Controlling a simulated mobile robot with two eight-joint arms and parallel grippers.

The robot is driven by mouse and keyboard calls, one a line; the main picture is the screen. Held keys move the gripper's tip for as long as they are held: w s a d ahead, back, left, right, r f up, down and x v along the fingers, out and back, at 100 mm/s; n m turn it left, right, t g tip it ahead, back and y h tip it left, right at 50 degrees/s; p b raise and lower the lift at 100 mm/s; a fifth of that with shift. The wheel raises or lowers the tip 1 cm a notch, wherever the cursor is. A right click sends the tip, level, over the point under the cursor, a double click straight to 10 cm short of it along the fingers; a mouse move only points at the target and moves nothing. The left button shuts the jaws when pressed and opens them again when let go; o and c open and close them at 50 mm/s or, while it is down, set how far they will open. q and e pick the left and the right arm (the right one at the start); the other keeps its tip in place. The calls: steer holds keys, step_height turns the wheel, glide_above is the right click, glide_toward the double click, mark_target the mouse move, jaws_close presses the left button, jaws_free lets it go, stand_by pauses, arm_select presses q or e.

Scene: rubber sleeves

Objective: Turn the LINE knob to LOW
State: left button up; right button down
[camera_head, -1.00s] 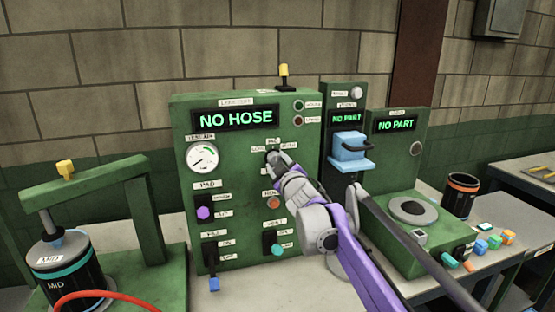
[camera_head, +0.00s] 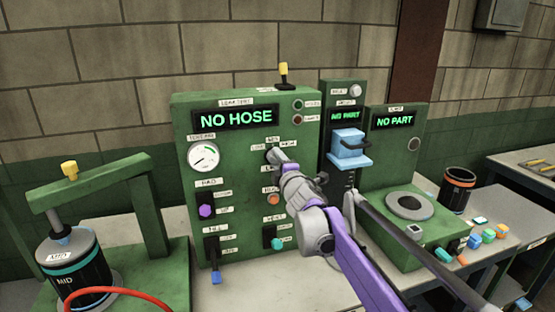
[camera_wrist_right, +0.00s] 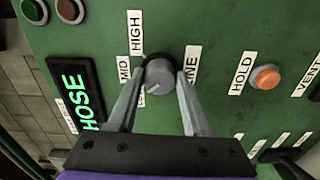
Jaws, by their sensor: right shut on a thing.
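The LINE knob (camera_wrist_right: 158,78) is a round grey knob with a dark base on the green panel (camera_head: 235,160). My right gripper (camera_wrist_right: 163,84) has one finger on each side of it and is shut on it in the right wrist view. The HIGH label (camera_wrist_right: 135,33) and MID label (camera_wrist_right: 123,68) stand to the knob's left; the LOW label is mostly hidden behind a finger there. A light mark on the knob's face points toward the lower left, near that finger. In the head view my right gripper (camera_head: 279,162) covers most of the knob. My left gripper is not in view.
The panel display (camera_head: 237,117) reads NO HOSE. An orange HOLD button (camera_wrist_right: 265,77) is near the knob. A gauge (camera_head: 203,156), a purple knob (camera_head: 206,211) and a teal knob (camera_head: 277,243) are on the same panel. A blue block (camera_head: 348,140) stands out from the neighbouring unit.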

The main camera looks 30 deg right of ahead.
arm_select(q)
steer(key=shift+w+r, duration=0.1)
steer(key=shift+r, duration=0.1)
arm_select(e)
steer(key=shift+n, duration=0.4)
steer(key=shift+c, duration=1.6)
jaws_free()
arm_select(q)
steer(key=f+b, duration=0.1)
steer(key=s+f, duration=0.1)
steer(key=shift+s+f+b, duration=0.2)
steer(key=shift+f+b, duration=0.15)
arm_select(e)
steer(key=v, duration=1)
steer(key=shift+s+a, duration=0.2)
steer(key=shift+s, duration=0.15)
